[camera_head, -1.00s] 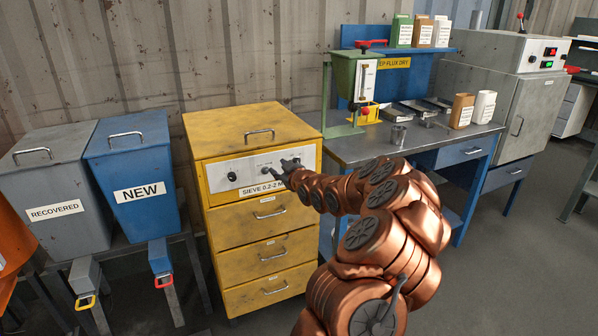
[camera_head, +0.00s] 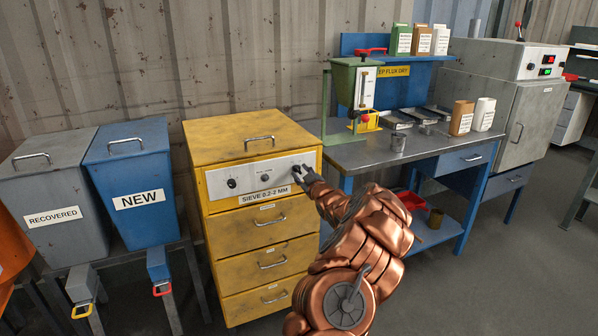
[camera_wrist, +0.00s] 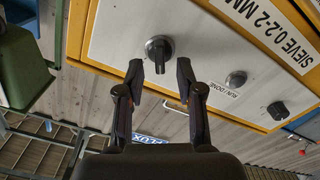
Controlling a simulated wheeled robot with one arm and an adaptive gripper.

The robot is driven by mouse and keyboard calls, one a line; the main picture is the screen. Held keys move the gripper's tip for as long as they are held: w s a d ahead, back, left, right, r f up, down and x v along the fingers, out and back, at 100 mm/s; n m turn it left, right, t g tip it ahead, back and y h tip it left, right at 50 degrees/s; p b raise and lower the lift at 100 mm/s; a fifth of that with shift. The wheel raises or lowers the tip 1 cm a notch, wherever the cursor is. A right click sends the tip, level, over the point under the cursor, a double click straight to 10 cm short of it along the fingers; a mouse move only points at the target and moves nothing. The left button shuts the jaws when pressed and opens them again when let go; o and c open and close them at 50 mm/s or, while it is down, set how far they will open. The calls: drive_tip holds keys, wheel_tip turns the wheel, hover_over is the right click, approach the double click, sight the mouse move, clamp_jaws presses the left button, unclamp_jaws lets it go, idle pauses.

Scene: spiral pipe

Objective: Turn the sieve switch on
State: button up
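The yellow sieve cabinet (camera_head: 243,135) has a light grey panel (camera_head: 215,188) with a "SIEVE 0.2-2 MM" label. A black knob (camera_head: 231,183) is at the panel's left. A small round fitting (camera_head: 264,178) sits mid-panel; the wrist view shows "RUN/DONE" beside it (camera_wrist: 236,78). Another dark knob (camera_wrist: 158,50) is at the panel's right end, mostly hidden by my gripper in the head view. My gripper (camera_head: 302,174) is at that right knob. In the wrist view my gripper (camera_wrist: 160,76) is open, one finger on each side of the knob, with gaps visible.
Blue "NEW" (camera_head: 130,160) and grey "RECOVERED" (camera_head: 50,175) bins stand left of the cabinet. A metal workbench (camera_head: 440,142) with a green dispenser (camera_head: 343,80) stands right of it, close to my arm. A grey machine (camera_head: 500,95) is farther right. Floor at the lower right is clear.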

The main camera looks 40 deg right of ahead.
sight(298, 170)
drive_tip(key=shift+x, duration=1.15)
clamp_jaws()
